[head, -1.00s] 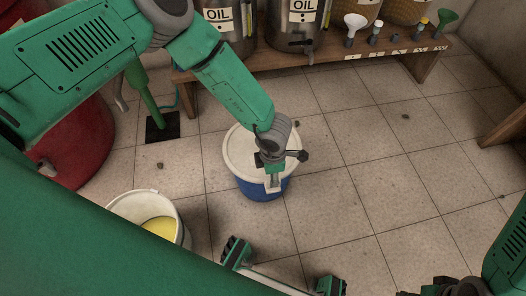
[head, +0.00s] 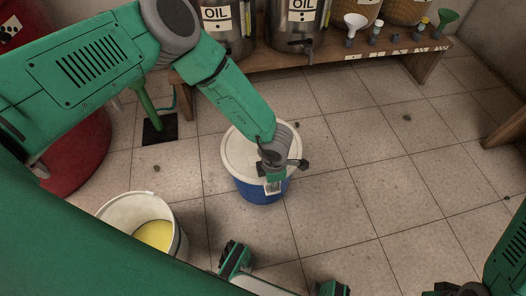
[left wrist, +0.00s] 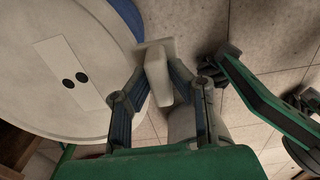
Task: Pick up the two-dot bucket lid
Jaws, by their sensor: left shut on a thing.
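The two-dot bucket lid (head: 240,150) is a round white lid on a blue bucket (head: 258,192) on the floor. In the left wrist view the lid (left wrist: 30,85) carries a pale label with two black dots. My left gripper (head: 273,181) is at the lid's near right edge in the head view. In the left wrist view its fingers (left wrist: 158,90) are shut on the lid's white tab (left wrist: 156,66). The lid still appears to sit over the bucket; any small gap is hidden. My right arm shows at the bottom right of the head view, with its fingers unclear.
An open white bucket (head: 112,212) with yellow contents stands at the lower left. A wooden bench (head: 345,60) behind holds oil drums (head: 298,38) and funnels (head: 355,22). A red drum (head: 75,160) stands at left.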

